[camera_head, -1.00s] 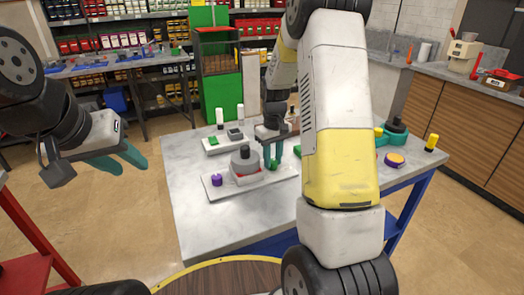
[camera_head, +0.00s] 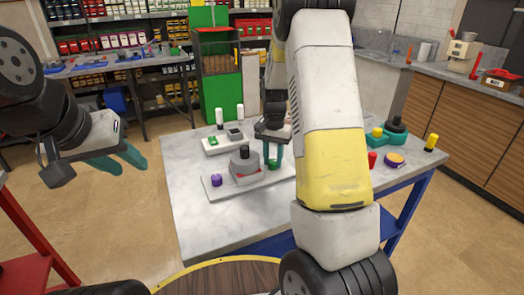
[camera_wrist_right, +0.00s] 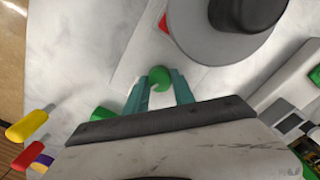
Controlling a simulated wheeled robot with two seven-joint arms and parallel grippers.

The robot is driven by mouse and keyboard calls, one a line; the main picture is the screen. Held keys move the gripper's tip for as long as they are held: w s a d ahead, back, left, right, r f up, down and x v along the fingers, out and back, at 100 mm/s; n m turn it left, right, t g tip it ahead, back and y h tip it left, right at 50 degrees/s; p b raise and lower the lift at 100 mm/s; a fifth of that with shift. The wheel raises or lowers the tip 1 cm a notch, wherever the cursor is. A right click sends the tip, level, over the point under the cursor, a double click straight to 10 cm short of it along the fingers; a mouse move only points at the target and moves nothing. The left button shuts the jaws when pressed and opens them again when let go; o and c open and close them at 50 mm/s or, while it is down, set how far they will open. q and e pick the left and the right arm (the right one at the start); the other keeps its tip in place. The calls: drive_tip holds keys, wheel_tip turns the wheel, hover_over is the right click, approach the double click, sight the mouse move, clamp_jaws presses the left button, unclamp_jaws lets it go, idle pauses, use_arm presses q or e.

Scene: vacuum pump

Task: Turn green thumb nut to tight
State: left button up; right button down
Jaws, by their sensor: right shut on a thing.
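The green thumb nut (camera_head: 273,164) sits low at the right end of the white plate (camera_head: 216,192), beside the grey pump body (camera_head: 241,173) with its black top. My right gripper (camera_head: 273,160) points down over the nut, with one teal finger on each side. In the right wrist view, the green nut (camera_wrist_right: 160,78) lies between the tips of my right gripper (camera_wrist_right: 158,77), which is shut on it. The pump's grey round body (camera_wrist_right: 215,45) is close by. My left gripper (camera_head: 133,168) hangs left of the table, open and empty.
A purple knob (camera_head: 216,180) stands at the plate's left end. Yellow (camera_head: 431,142) and red (camera_head: 372,160) pieces and a yellow-purple disc (camera_head: 394,159) are at the right. The table's front left is clear.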

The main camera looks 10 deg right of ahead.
sight(273, 160)
drive_tip(key=shift+w+m, duration=0.1)
drive_tip(key=shift+m, duration=0.8)
drive_tip(key=c, duration=1.1)
unclamp_jaws()
drive_tip(key=shift+o, duration=0.2)
drive_tip(key=shift+r, duration=3.95)
